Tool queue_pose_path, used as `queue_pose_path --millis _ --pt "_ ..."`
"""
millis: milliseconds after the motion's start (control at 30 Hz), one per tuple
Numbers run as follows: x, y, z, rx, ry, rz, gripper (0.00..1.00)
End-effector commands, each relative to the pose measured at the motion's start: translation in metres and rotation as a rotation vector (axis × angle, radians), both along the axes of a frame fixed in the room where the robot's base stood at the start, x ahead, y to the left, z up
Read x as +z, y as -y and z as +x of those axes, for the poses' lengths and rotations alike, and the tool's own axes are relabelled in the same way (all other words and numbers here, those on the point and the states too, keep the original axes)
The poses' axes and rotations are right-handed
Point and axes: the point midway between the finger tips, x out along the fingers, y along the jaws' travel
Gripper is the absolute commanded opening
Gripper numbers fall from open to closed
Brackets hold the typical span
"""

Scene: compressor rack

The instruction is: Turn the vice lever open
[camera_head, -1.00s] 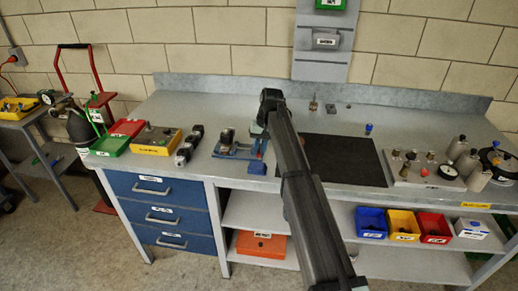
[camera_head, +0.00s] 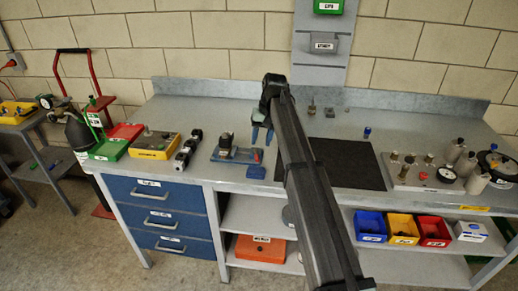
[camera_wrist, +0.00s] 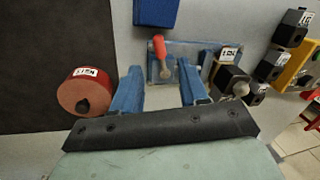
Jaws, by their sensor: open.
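The vice (camera_head: 232,150) is a blue base with a dark body and a labelled block (camera_wrist: 228,75), on the bench left of my gripper in the head view. Its lever (camera_wrist: 159,47), with a red grip and metal shank, shows in the wrist view between and just beyond my fingertips. My gripper (camera_wrist: 159,68) is open and empty, with two blue fingers on either side of the lever's line, apparently not touching it. In the head view my gripper (camera_head: 262,134) is above the bench, right of the vice.
A blue block (camera_head: 256,172) lies in front of the vice; it is at the top in the wrist view (camera_wrist: 156,12). A red labelled cylinder (camera_wrist: 85,92) stands beside my finger. Black labelled blocks (camera_head: 187,150) stand left of the vice. A dark mat (camera_head: 350,165) lies right.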

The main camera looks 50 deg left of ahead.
Motion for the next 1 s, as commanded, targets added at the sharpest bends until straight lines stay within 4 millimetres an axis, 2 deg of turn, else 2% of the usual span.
queue_pose_path --millis 33,200,400,600,1000 --pt "0.011 0.0 0.003 0.0 0.0 0.001 0.43" --pt "0.041 0.003 0.008 0.0 0.0 0.0 0.43" --pt "0.064 0.006 0.012 0.0 0.0 -0.001 0.43" --pt "0.073 0.007 0.013 0.0 0.0 -0.001 0.43" --pt "0.073 0.009 0.012 0.001 0.0 -0.001 0.43"
